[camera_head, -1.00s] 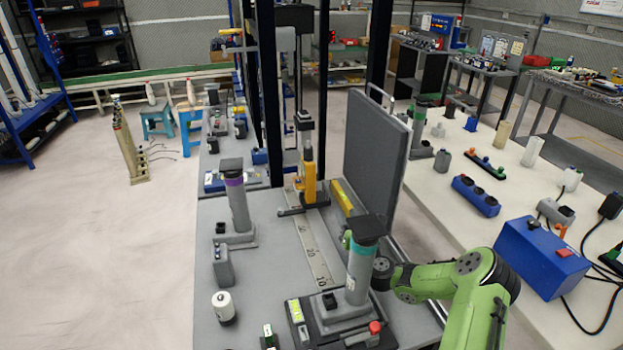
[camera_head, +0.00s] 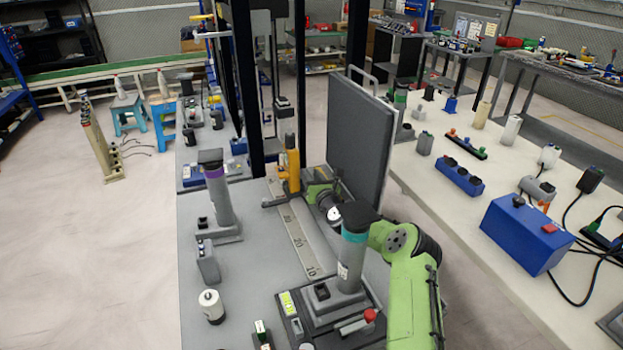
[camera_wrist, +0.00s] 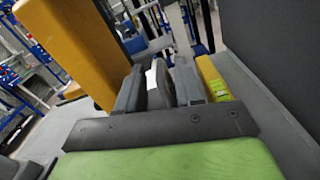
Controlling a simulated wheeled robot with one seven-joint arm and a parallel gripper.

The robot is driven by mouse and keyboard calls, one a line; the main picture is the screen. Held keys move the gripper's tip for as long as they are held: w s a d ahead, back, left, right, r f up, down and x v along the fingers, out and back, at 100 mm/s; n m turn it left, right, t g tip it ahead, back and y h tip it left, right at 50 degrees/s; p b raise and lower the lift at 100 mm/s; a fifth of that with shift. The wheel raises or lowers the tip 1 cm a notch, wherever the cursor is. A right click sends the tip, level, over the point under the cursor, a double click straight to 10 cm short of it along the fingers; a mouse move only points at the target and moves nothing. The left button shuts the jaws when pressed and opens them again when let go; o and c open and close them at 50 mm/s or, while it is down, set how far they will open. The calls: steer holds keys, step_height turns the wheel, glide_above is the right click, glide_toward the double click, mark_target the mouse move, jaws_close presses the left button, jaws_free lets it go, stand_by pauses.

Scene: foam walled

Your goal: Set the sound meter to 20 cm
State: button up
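The sound meter (camera_head: 291,170) is a tall yellow device on a low dark base. It stands upright beyond the 30 mark of the flat scale (camera_head: 297,243), whose 10, 20 and 30 marks show in the head view. In the wrist view a large yellow body (camera_wrist: 72,45), probably the meter, fills the upper left. My gripper (camera_head: 314,189) is just right of the meter near its base. Dark finger parts (camera_wrist: 158,88) sit close together in the wrist view; I cannot tell whether they are apart or shut, or whether they touch the meter.
A tall grey panel (camera_head: 360,137) stands right of my gripper. A grey cylinder with a teal band (camera_head: 353,255) stands on a dark base in front, close to my arm. A purple-banded cylinder (camera_head: 217,195) stands left of the scale. The scale's near stretch is clear.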

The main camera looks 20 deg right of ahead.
steer(key=shift+w, duration=0.25)
steer(key=shift+c, duration=0.2)
jaws_close()
